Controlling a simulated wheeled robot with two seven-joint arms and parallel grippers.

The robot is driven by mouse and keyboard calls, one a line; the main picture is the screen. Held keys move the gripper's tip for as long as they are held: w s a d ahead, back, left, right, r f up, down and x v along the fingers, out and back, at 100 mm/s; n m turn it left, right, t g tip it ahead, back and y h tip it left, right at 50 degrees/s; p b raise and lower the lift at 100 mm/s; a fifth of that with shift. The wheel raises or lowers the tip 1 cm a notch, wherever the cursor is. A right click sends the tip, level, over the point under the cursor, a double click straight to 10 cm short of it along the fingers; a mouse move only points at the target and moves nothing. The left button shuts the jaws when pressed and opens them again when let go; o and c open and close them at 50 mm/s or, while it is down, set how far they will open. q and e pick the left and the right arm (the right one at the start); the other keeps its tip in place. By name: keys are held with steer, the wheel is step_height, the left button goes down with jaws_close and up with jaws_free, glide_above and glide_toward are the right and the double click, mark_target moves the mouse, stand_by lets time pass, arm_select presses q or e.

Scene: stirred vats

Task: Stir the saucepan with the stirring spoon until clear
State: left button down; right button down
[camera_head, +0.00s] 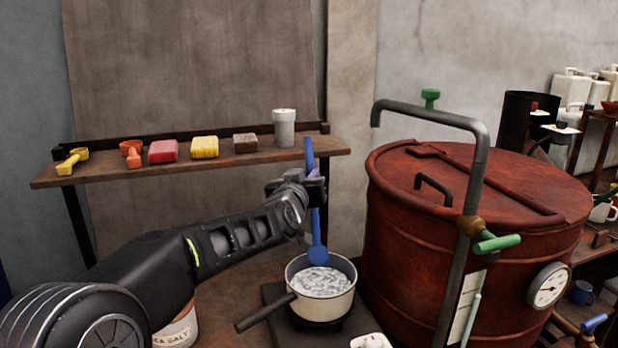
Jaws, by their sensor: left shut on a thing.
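The saucepan (321,309) is cream-coloured with a dark handle pointing to the lower left. It stands on a dark burner plate and holds a cloudy, grey-white swirled liquid. My left gripper (312,188) is shut on the blue stirring spoon (317,229), which it holds upright above the pan. The spoon's round bowl (318,256) is at the far rim of the pan in the picture; I cannot tell whether it touches the liquid. My right gripper is not in view.
A large rust-red vat (410,245) with a bent grey pipe (478,170) and green taps stands close on the right. A wooden shelf (110,172) behind holds scoops, coloured blocks and a grey cylinder (284,128). A tub (178,330) stands partly behind my left arm.

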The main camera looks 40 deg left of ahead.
mark_target(312, 210)
arm_select(q)
steer(key=shift+s+d+f+b, duration=0.3)
steer(key=shift+f+b, duration=0.6)
steer(key=shift+f, duration=0.3)
steer(key=shift+s+d+f+b, duration=0.15)
steer(key=shift+d+f+b, duration=0.2)
steer(key=shift+f+b, duration=0.75)
steer(key=shift+s+d+f+b, duration=0.3)
steer(key=shift+f+b, duration=0.45)
steer(key=shift+f, duration=0.55)
steer(key=shift+d, duration=0.2)
